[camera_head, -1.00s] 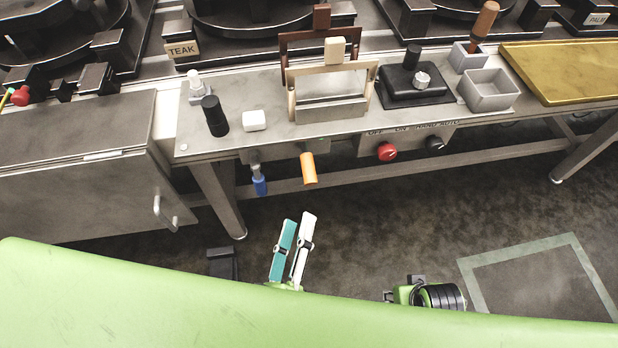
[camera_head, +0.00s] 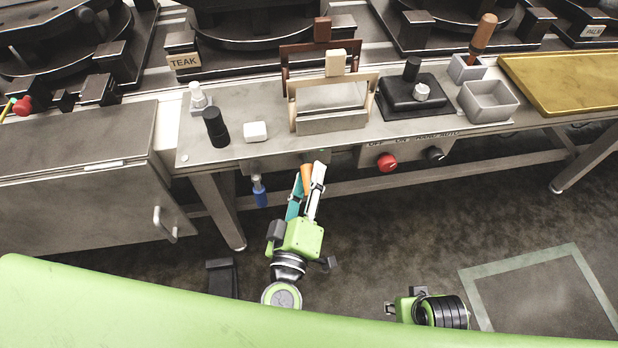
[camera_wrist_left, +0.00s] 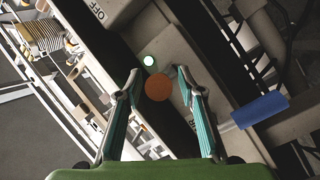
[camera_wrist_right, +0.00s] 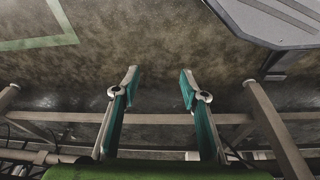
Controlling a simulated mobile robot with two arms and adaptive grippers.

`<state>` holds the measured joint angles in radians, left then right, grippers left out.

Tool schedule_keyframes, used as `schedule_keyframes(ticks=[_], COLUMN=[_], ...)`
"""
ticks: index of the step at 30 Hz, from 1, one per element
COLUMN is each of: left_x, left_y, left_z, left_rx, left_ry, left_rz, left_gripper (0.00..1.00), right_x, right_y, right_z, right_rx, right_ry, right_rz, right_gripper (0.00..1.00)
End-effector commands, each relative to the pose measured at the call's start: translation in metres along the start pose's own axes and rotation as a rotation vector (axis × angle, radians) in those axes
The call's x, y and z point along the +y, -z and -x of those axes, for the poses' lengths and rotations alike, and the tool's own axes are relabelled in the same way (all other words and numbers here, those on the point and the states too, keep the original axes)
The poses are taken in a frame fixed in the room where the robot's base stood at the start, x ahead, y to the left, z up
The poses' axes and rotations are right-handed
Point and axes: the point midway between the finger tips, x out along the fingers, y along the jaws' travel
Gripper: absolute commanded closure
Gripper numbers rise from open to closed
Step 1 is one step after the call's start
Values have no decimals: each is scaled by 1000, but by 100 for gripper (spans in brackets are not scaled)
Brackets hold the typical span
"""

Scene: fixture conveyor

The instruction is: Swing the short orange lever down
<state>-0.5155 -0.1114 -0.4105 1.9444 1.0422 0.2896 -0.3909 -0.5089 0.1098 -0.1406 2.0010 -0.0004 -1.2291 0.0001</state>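The short orange lever (camera_head: 307,172) hangs at the front of the workbench. In the left wrist view its round orange end (camera_wrist_left: 158,87) faces the camera. My left gripper (camera_head: 308,182) has come up to it from below. Its teal-padded fingers stand apart on either side of the lever, and it also shows open in the left wrist view (camera_wrist_left: 157,78). I cannot tell whether a finger touches the lever. My right gripper (camera_wrist_right: 158,80) is open and empty, low over the floor; its fingers are hidden in the head view.
A blue-handled lever (camera_head: 259,191) hangs just left of the orange one and shows in the left wrist view (camera_wrist_left: 260,110). A red knob (camera_head: 387,162) and a black knob (camera_head: 435,154) are on the bench front at right. A grey cabinet (camera_head: 80,190) stands left.

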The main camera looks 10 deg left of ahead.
Motion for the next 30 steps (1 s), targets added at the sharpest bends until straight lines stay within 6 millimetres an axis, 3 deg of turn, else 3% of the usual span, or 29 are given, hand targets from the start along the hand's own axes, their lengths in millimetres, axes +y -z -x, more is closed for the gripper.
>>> schedule_keyframes(ticks=[8, 12, 22, 30], left_x=[0, 0, -2, -5], left_y=[0, 0, -1, -4], left_z=[-1, -1, -1, 0], left_rx=[-1, -1, 2, 20], left_ry=[0, 0, -4, -31], left_rz=[0, 0, -3, -16], left_gripper=[67, 100, 100, 100], right_x=[0, 0, 0, 3], right_y=[0, -1, -2, 14], right_z=[-1, -1, -2, 43], right_rx=[-1, -1, -7, 32], right_ry=[1, 1, 1, -5], right_rz=[0, 0, 0, -4], right_gripper=[60, 60, 60, 60])
